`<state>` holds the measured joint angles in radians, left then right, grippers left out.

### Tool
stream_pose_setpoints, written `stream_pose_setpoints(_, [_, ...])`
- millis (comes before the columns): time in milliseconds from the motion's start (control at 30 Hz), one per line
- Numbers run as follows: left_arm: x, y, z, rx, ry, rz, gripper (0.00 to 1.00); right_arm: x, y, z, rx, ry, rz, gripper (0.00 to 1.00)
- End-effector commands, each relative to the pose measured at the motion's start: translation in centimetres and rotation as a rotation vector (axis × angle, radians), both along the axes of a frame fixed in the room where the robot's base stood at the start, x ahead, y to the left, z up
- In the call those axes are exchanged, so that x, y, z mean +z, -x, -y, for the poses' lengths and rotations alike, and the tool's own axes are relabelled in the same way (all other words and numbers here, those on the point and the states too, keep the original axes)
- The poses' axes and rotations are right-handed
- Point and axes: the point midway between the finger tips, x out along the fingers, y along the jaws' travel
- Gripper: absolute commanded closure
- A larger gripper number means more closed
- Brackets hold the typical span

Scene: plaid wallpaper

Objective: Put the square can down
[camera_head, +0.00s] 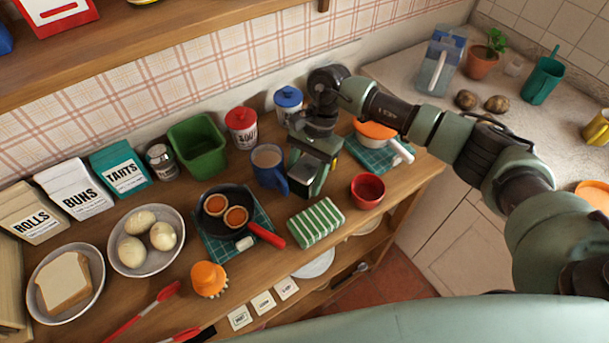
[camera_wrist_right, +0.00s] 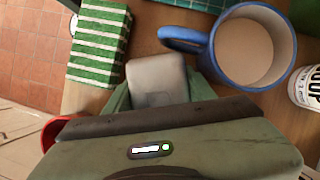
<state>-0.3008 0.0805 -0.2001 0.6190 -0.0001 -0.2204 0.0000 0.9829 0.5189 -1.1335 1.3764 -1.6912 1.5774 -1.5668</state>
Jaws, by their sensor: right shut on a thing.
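My right gripper (camera_head: 309,181) reaches down over the wooden shelf top, between the blue mug (camera_head: 268,160) and the red bowl (camera_head: 367,188). It is shut on the square can, whose grey metal top (camera_head: 299,183) shows between the fingers. In the right wrist view the can (camera_wrist_right: 157,76) is a pale grey block with rounded corners, beside the blue mug (camera_wrist_right: 243,48) and the green striped packet (camera_wrist_right: 99,38). I cannot tell whether the can's base touches the wood. My left gripper is not in view.
The green striped packet (camera_head: 316,222) lies just in front, near the edge. A black pan (camera_head: 223,205) with a red handle sits to the left on a teal mat. A teal board (camera_head: 371,160) with an orange bowl is to the right. Jars and a green bin (camera_head: 198,147) stand behind.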

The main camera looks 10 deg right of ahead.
Motion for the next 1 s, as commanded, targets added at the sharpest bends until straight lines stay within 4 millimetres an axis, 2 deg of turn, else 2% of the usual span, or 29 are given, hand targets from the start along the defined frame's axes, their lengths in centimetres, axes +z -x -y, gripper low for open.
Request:
stream_pose_setpoints(33, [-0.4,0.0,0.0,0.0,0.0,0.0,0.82,-0.2,0.0,0.0,0.001,-0.001,0.001,1.0])
stream_pose_setpoints(67, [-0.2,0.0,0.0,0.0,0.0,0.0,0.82,-0.1,0.0,0.0,0.0,0.0,0.0,0.37])
stream_pose_setpoints(467, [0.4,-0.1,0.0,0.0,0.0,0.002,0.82,0.4,0.0,0.0,0.0,0.0,0.0,0.37])
stream_pose_setpoints(533, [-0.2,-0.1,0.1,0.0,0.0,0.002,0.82,0.6,-0.3,0.2,-0.001,0.0,0.003,0.37])
stream_pose_setpoints(667, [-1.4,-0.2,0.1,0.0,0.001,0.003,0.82,2.6,-0.9,0.9,-0.001,0.0,0.006,0.37])
stream_pose_setpoints(1000, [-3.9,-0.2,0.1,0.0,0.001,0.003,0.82,9.1,-2.7,2.9,-0.002,0.0,0.005,0.37])
